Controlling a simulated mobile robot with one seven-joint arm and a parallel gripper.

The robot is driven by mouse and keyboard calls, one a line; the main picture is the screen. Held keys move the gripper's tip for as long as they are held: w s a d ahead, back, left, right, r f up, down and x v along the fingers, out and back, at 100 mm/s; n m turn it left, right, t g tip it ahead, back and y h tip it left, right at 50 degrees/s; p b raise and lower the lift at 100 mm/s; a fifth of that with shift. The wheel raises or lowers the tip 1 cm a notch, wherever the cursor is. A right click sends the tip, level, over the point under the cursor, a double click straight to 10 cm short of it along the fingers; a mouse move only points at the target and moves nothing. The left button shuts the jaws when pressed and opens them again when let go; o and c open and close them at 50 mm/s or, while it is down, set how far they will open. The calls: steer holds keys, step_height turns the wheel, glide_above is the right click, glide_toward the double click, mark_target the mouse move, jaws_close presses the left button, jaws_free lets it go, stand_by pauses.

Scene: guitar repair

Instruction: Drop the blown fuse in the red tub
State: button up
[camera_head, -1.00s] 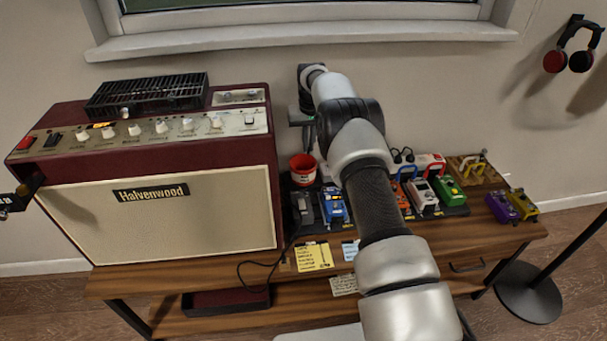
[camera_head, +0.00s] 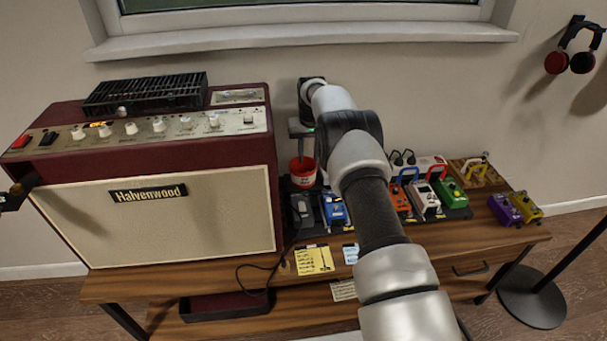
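The red tub (camera_head: 303,178) stands on the workbench just right of the amplifier. It has a white label around its side. My gripper (camera_head: 300,157) points down over the tub, with a finger reaching to about its rim. I cannot tell whether the fingertip is inside the tub or just behind it. My gripper is small and seen from one side, so its opening does not show. The blown fuse cannot be made out in this view.
The maroon Halvenwood amplifier (camera_head: 160,225) fills the bench's left side. Several effect pedals, including a blue one (camera_head: 335,210) and a green one (camera_head: 451,197), stand right of the tub. A yellow note (camera_head: 314,260) lies at the front. A window sill (camera_head: 300,37) is above.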

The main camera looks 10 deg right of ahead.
step_height(320, 180, up, 17)
steer(key=s+p, duration=0.2)
steer(key=p, duration=0.1)
steer(key=shift+s+p, duration=0.3)
steer(key=shift+p, duration=0.05)
steer(key=shift+r, duration=0.1)
steer(key=s+r+t, duration=0.2)
steer(key=s+r, duration=1.5)
steer(key=r, duration=0.3)
steer(key=s+f+t, duration=0.2)
steer(key=s+f, duration=0.1)
steer(key=s, duration=2.6)
step_height(320, 180, up, 20)
steer(key=p, duration=2)
steer(key=shift+f, duration=0.2)
